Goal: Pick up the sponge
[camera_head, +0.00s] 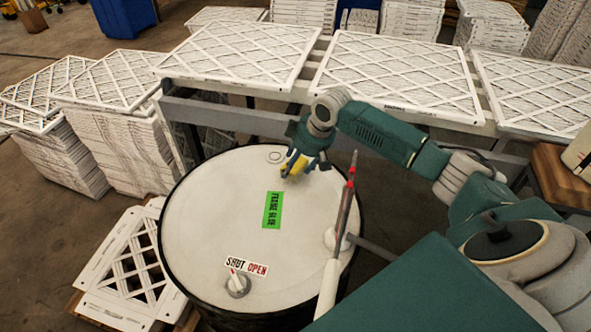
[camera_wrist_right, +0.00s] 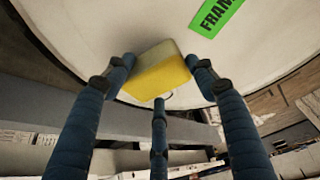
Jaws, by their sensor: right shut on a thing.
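The sponge is yellow with a paler layer. In the head view the sponge (camera_head: 293,165) is at the far part of a round white drum top (camera_head: 205,200). My right gripper (camera_head: 300,166) is over it with its fingers around it. In the right wrist view the sponge (camera_wrist_right: 158,78) sits between the blue fingers of my right gripper (camera_wrist_right: 160,75), which is shut on it. The drum top lies behind the sponge; I cannot tell whether the sponge still touches it. My left gripper is not in view.
The drum top carries a green label (camera_head: 272,210) and a shut/open knob (camera_head: 237,284). A red-and-white lever (camera_head: 345,215) rises at its right. A rack with white lattice filters (camera_head: 240,50) stands behind. Filter stacks (camera_head: 125,145) stand at left.

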